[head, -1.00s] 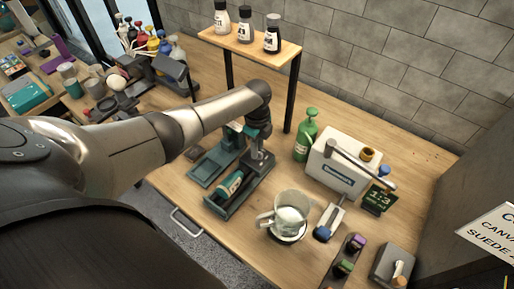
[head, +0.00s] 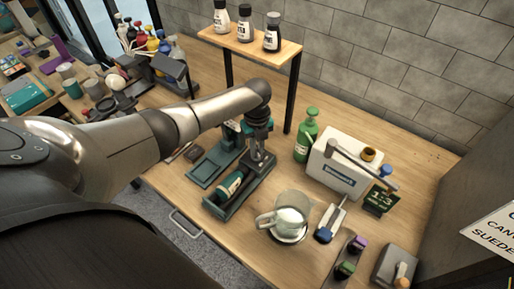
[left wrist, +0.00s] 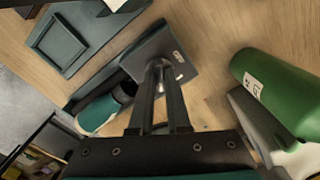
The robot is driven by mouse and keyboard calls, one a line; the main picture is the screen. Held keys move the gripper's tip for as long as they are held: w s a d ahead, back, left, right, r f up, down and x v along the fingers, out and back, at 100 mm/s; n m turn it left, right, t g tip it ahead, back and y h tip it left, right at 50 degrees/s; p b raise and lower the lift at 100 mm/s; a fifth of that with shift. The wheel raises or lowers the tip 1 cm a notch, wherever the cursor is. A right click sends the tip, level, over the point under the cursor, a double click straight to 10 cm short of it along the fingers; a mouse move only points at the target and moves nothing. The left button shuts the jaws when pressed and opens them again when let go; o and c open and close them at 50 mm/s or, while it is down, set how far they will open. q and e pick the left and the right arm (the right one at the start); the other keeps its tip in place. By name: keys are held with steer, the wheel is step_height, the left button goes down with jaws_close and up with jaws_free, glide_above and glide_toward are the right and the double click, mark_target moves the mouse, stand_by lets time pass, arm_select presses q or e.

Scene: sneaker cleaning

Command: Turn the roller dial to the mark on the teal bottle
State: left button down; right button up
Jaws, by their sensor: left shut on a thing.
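The teal bottle (head: 229,187) lies on its side in the dark teal roller stand (head: 214,211). It also shows in the left wrist view (left wrist: 98,118), left of my fingers. My left gripper (head: 258,158) points down at the far end of the stand. In the left wrist view its fingers (left wrist: 160,66) come together at the top of a dark grey block (left wrist: 150,48) with small white marks. They are shut on what appears to be the roller dial, mostly hidden between the fingertips. I cannot make out the mark. My right gripper is not in view.
A green bottle (head: 306,135) and a white machine (head: 345,166) stand right of the stand. A clear jug (head: 291,213) is in front. A flat teal tray (head: 210,166) lies left of the stand. A shelf (head: 249,42) with small bottles rises behind.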

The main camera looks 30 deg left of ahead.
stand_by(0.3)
arm_select(q)
steer(key=c, duration=0.9)
jaws_free()
step_height(320, 180, up, 15)
steer(key=shift+r+p, duration=0.1)
steer(key=shift+p, duration=0.6)
